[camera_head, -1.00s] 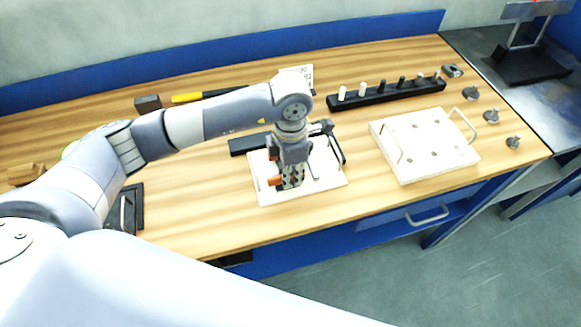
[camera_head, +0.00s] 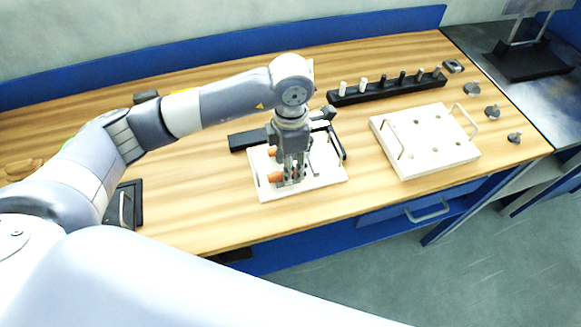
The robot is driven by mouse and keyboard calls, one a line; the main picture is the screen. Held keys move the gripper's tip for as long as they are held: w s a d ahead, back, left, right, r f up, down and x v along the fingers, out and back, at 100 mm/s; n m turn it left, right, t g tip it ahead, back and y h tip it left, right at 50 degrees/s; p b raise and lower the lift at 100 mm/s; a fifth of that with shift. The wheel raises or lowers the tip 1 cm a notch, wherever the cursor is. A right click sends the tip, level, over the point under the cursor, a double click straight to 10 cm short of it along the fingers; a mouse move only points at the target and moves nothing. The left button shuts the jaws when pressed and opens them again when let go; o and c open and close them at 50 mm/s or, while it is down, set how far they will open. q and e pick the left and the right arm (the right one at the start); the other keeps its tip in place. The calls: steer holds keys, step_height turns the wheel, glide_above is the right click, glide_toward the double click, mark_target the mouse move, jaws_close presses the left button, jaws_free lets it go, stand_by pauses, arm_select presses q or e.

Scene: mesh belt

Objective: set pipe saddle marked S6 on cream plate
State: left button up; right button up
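A cream plate (camera_head: 330,181) with dark handles lies mid-table, under my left gripper (camera_head: 289,180). A second, thicker cream plate (camera_head: 438,150) with several holes and two pale handles lies to its right. The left gripper points down over the left part of the first plate, its fingers close to orange-tipped parts (camera_head: 274,177). I cannot tell whether it is open or holds something. Small grey metal pieces (camera_head: 472,89), (camera_head: 492,112), (camera_head: 514,138) stand along the right table edge. No S6 marking is legible, so I cannot tell which is that saddle. My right gripper is out of view.
A black rack (camera_head: 388,88) with several white and black pegs stands at the back. A dark bar (camera_head: 247,139) lies behind the first plate. A black handled item (camera_head: 128,205) lies at the front left. Bare wood separates the two plates.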

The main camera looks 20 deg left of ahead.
arm_select(q)
step_height(320, 180, up, 10)
steer(key=b, duration=0.2)
stand_by(0.4)
